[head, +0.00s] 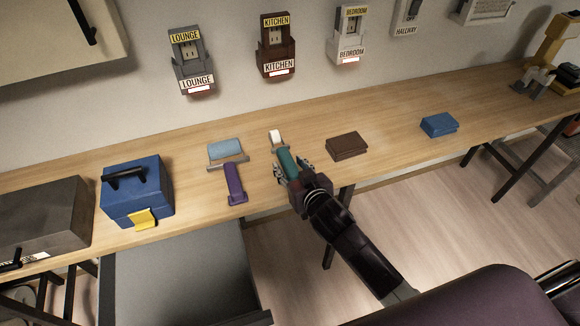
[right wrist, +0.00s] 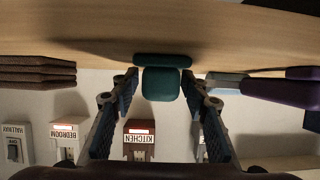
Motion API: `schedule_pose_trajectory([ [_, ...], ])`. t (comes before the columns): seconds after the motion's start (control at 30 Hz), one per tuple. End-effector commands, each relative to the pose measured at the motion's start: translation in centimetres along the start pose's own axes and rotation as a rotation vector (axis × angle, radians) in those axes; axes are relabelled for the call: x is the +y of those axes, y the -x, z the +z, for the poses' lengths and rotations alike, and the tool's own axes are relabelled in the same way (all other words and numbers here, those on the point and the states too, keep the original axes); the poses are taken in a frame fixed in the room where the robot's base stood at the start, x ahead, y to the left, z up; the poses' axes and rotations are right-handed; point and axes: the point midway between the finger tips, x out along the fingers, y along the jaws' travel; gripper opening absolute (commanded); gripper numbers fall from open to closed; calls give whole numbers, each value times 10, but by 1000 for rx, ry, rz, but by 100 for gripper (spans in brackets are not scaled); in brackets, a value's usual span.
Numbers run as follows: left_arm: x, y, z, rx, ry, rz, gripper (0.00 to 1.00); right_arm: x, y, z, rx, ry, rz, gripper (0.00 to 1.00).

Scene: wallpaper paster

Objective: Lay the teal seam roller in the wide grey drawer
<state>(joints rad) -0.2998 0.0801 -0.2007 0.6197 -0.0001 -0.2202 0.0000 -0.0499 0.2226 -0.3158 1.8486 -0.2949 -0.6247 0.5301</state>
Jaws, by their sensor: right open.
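The teal seam roller (head: 288,162) lies on the wooden table, its pale roller end (head: 275,137) toward the wall and its handle toward me. My right gripper (head: 291,171) is open at the near end of the handle. In the right wrist view, which is upside down, the teal handle end (right wrist: 160,82) shows between the two fingertips (right wrist: 160,78), with gaps on both sides. A wide grey drawer-like surface (head: 185,285) is below the table's front edge at the lower left; its inside is hard to make out. My left gripper is not in view.
A purple-handled tool (head: 235,183) lies left of the roller. A blue box (head: 136,190) and a grey box (head: 40,220) stand farther left. A brown block (head: 347,146) and a blue block (head: 438,125) lie right, with bare tabletop between. Labelled holders hang on the wall.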

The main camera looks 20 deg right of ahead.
Motion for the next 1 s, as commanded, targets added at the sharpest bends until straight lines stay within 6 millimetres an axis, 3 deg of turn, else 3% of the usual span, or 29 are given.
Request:
schedule_pose_trajectory([
  [0.03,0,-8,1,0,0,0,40,0,-2,4,1,2,0,42],
  [0.5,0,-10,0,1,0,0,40,7,70,9,0,-1,0,42],
  [1.0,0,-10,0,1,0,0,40,7,78,9,0,0,1,42],
])
